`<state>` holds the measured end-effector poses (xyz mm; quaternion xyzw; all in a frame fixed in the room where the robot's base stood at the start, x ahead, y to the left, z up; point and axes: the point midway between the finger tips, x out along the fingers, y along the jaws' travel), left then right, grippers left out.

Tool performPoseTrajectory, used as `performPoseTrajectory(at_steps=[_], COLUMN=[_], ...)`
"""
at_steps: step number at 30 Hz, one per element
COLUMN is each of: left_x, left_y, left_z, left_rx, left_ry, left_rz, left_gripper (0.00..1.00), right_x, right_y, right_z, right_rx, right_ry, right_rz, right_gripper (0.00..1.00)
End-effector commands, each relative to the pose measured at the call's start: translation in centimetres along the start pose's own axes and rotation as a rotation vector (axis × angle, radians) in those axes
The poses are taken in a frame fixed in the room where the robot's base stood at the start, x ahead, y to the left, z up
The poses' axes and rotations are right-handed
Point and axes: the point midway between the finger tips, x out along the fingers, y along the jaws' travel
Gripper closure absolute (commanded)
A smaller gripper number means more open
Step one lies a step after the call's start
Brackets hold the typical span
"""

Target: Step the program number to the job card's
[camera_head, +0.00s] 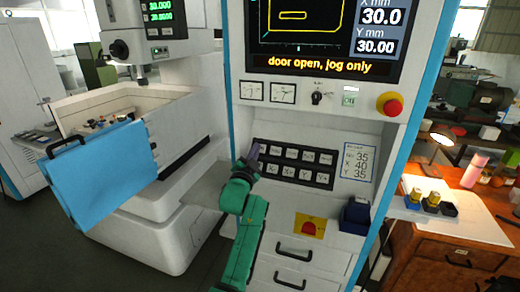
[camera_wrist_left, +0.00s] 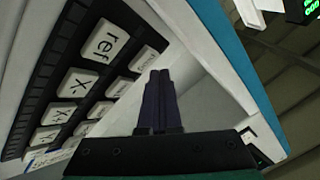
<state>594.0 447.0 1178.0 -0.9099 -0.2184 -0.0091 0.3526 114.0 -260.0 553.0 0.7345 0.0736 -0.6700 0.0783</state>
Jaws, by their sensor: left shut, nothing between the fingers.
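The keypad (camera_head: 295,163) is a black strip with two rows of pale keys on the white control panel. In the left wrist view a key marked "ref" (camera_wrist_left: 103,41) and one marked "X-" (camera_wrist_left: 77,84) show. The job card (camera_head: 354,162) right of the keypad reads "No 35, X 40, Y 35". The screen (camera_head: 320,30) shows X 30.0, Y 30.00 and "door open, jog only"; its top is cut off and no program number shows. My left gripper (camera_head: 253,153) is shut and empty at the keypad's left end; I cannot tell if it touches a key.
A red stop button (camera_head: 390,104) and a small black knob (camera_head: 317,98) sit above the keypad. The blue door (camera_head: 100,172) hangs open at left. A wooden bench (camera_head: 450,225) is at right.

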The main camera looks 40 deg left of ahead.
Motion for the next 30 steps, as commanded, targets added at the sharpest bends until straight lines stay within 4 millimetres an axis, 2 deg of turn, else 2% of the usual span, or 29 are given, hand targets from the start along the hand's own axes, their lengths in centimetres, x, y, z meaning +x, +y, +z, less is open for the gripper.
performPoseTrajectory(at_steps=[30], left_x=[0.60], left_y=[0.41], left_z=[0.42], left_rx=[0.000], left_ry=[0.000], left_rz=[0.000], left_gripper=[1.00], right_x=[0.71], right_y=[-0.02], right_z=[0.07], right_rx=[0.000], right_ry=[0.000], right_rz=[0.000], right_gripper=[0.43])
